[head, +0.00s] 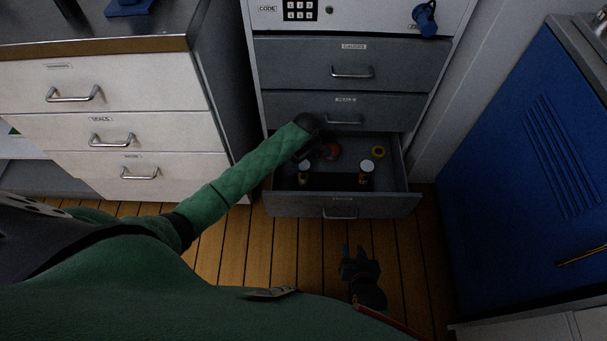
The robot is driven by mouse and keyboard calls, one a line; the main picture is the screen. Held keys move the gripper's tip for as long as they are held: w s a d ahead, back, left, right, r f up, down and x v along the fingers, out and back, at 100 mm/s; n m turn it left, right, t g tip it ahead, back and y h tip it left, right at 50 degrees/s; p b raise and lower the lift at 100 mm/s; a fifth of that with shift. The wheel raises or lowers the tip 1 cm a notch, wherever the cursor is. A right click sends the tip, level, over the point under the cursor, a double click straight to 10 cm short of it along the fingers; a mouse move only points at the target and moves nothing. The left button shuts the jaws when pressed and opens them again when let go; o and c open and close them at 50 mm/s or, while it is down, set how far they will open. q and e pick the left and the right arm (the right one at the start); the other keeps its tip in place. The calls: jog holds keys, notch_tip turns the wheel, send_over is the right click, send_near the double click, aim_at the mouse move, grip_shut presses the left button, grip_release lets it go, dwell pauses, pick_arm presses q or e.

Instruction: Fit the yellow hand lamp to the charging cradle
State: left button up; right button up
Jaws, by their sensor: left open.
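My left arm in its green sleeve reaches into the open bottom drawer (295,207). My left gripper (328,152) is open, dark and partly hidden in the drawer's shadow, close to a small reddish round thing (333,151). My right gripper (352,250) is low over the wooden floor in front of the drawer, with its two fingers apart and nothing between them. I cannot make out the yellow hand lamp for certain; a small yellow ring-shaped thing (378,152) lies at the drawer's back right. I cannot identify a charging cradle in this view.
Two small white-capped jars (366,173) (304,173) stand in the drawer. Closed grey drawers (300,63) and a keypad panel (300,10) with a blue fitting (425,18) are above. White drawers (120,90) stand left, a blue cabinet (530,180) right.

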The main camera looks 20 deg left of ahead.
aim_at(303, 175)
pick_arm(q)
notch_tip(303, 175, down, 3)
jog(key=shift+a+r+b, duration=0.1)
jog(key=shift+b, duration=0.2)
jog(key=f, duration=0.2)
jog(key=f+b, duration=0.1)
jog(key=f, duration=0.2)
jog(key=shift+s+a, duration=0.15)
jog(key=shift+a, duration=0.05)
jog(key=c, duration=1.2)
pick_arm(e)
jog(key=w+r+t, duration=0.4)
jog(key=r, duration=0.6)
jog(key=w+r+t+y, duration=0.1)
jog(key=w+r+t, duration=0.2)
jog(key=r, duration=0.8)
jog(key=shift+w+a+t, duration=0.3)
jog(key=shift+w+t, duration=0.1)
jog(key=shift+w, duration=0.15)
